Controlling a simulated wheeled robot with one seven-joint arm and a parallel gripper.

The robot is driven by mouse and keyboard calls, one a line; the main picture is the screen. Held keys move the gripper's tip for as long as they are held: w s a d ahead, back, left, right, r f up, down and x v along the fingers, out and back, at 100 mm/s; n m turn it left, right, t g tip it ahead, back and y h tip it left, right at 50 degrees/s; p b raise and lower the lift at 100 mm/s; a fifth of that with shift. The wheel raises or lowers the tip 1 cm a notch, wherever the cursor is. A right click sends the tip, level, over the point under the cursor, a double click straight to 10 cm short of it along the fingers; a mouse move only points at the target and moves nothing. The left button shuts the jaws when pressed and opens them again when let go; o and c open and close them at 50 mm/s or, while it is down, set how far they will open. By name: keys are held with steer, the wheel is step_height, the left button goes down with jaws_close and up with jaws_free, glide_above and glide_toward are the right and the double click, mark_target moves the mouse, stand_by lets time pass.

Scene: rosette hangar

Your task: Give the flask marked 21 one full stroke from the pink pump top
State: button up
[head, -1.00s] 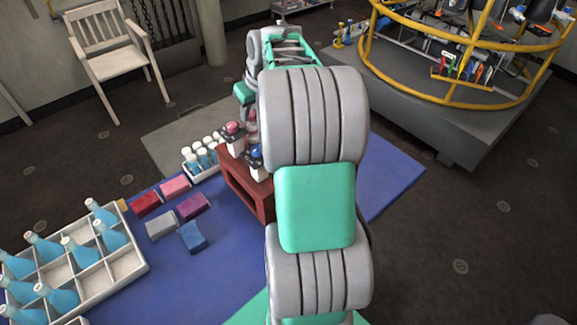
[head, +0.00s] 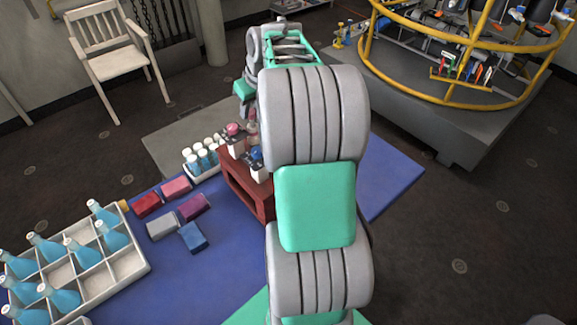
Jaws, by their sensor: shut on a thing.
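The pump with the pink top (head: 233,128) stands at the far left corner of a dark red stand (head: 236,184). A pump with a blue top (head: 257,154) stands nearer, partly behind my arm. My gripper (head: 249,108) is small and mostly hidden at the far end of my arm, just behind the pumps. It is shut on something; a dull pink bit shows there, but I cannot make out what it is. Several flasks with blue liquid (head: 112,236) stand in a white divided crate (head: 128,262) at the lower left. Their marks are too small to read, so I cannot tell which is 21.
A white tray of small capped bottles (head: 204,156) stands left of the stand. Red, pink, purple, grey and blue blocks (head: 193,237) lie on the blue mat (head: 225,270). A yellow-railed round frame (head: 470,104) is at the upper right. A white chair (head: 112,62) stands at the upper left.

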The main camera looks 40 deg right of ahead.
steer(key=shift+r, duration=0.35)
steer(key=shift+f+b, duration=0.6)
steer(key=shift+f, duration=0.45)
steer(key=o, duration=1)
steer(key=shift+r+p, duration=2.5)
steer(key=shift+r, duration=1.05)
